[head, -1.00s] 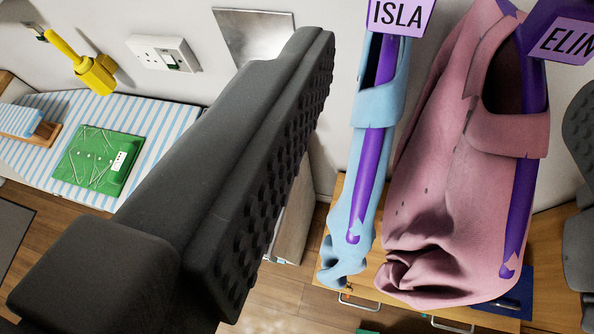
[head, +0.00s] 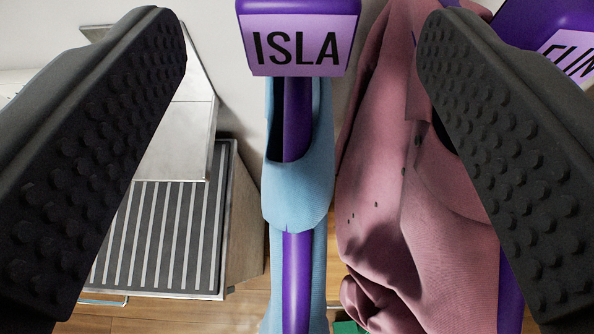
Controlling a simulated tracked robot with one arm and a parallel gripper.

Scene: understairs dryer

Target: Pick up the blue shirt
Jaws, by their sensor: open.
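The blue shirt (head: 298,195) hangs in the middle of the head view on a purple hanger (head: 297,275) under a lilac tag reading "ISLA" (head: 300,45). Its lower end runs out of the bottom of the picture. My gripper (head: 300,75) is open, with one dark studded finger at the left and the other at the right. The shirt and tag show in the gap between the fingers, and neither finger appears to touch the shirt. The right finger covers part of a pink shirt beside it.
The pink shirt (head: 385,210) hangs close to the right of the blue one, on another purple hanger with a partly cut-off tag (head: 570,50). At the left stand a grey metal panel (head: 175,140) and a cabinet with a dark striped top (head: 160,235). Wooden floor shows below.

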